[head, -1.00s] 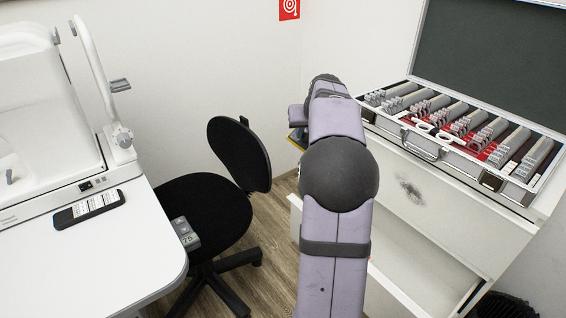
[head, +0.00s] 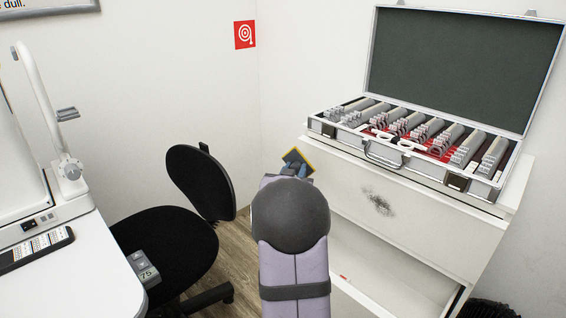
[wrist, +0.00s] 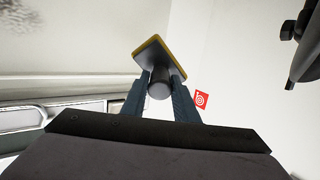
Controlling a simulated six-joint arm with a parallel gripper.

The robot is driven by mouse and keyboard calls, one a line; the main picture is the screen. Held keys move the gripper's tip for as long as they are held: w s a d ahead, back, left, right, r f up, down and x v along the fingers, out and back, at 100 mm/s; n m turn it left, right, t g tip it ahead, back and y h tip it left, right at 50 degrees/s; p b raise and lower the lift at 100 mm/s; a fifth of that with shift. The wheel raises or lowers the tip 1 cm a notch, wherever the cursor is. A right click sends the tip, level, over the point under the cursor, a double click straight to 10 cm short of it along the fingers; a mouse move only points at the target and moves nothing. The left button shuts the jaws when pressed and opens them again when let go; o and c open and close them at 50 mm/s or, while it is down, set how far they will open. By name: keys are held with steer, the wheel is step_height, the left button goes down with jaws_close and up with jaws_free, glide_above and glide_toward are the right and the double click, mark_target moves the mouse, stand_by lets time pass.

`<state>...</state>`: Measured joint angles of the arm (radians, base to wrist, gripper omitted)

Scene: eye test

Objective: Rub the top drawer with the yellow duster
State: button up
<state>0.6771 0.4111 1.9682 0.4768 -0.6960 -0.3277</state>
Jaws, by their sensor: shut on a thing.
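The yellow duster (head: 298,157) is a flat dark pad with a yellow edge and, in the wrist view (wrist: 152,52), a round dark handle. My gripper (wrist: 161,84) is shut on that handle. In the head view my gripper (head: 293,170) is partly hidden behind my arm. The top drawer (head: 425,228) is white and shut, with a dark smudge (head: 378,203) on its front. The duster shows left of the drawer front and seems apart from it. The smudge also shows at the upper left of the wrist view (wrist: 32,16).
An open lens case (head: 385,155) stands on the cabinet top. A lower drawer (head: 385,275) stands open below the top one. A black chair (head: 170,235) and a white table (head: 75,275) are at the left. A red sign (head: 245,35) hangs on the wall.

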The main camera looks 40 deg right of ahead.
steer(key=s+f+m+g+h+b, duration=0.2)
steer(key=s+f+m+g+h, duration=0.1)
steer(key=s, duration=0.6)
steer(key=s+f+m+g+h+b, duration=0.3)
steer(key=s+f+g, duration=0.3)
steer(key=s, duration=0.3)
steer(key=shift+a+m, duration=0.3)
steer(key=shift+m, duration=0.1)
steer(key=shift+w+d, duration=0.1)
steer(key=shift+d, duration=2.85)
steer(key=shift+d+b, duration=0.35)
steer(key=shift+d, duration=0.6)
steer(key=shift+s+a, duration=0.1)
steer(key=shift+s, duration=1.4)
